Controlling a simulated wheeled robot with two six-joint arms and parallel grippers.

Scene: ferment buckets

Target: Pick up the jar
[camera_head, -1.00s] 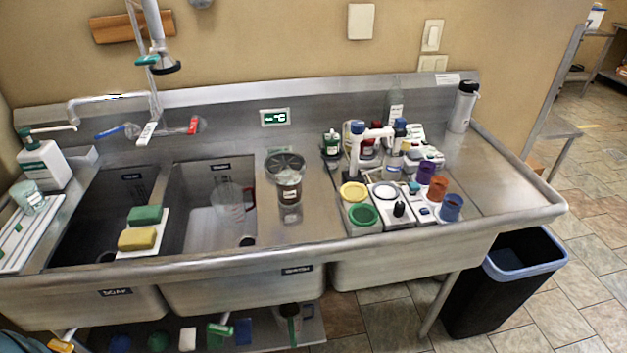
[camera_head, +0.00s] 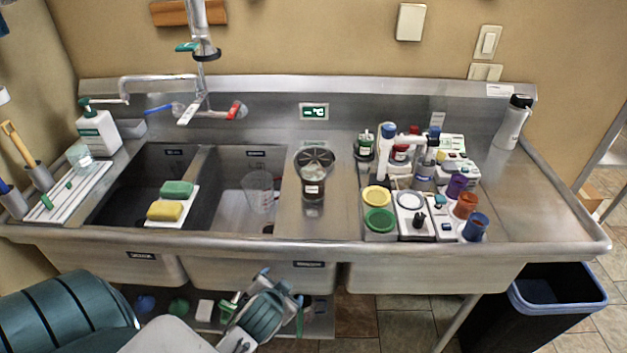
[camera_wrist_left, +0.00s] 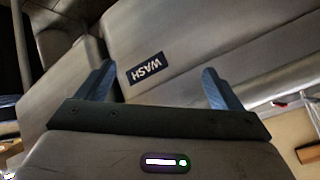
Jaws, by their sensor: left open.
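A dark, clear-walled jar-like vessel with a pale label (camera_head: 313,188) stands upright on the steel strip right of the basins, under a round dark slotted top. A small clear glass jar (camera_head: 80,157) also sits on the white ribbed board at the left; I cannot tell which one is the jar. My left gripper (camera_head: 280,284) is low in front of the sink, below and apart from both. In the left wrist view the gripper (camera_wrist_left: 156,82) is open and empty, facing the sink front with its WASH label (camera_wrist_left: 146,67). My right gripper is not in view.
The sink's front rim (camera_head: 330,246) stands above my left gripper. A clear jug (camera_head: 260,190) is in the right basin.

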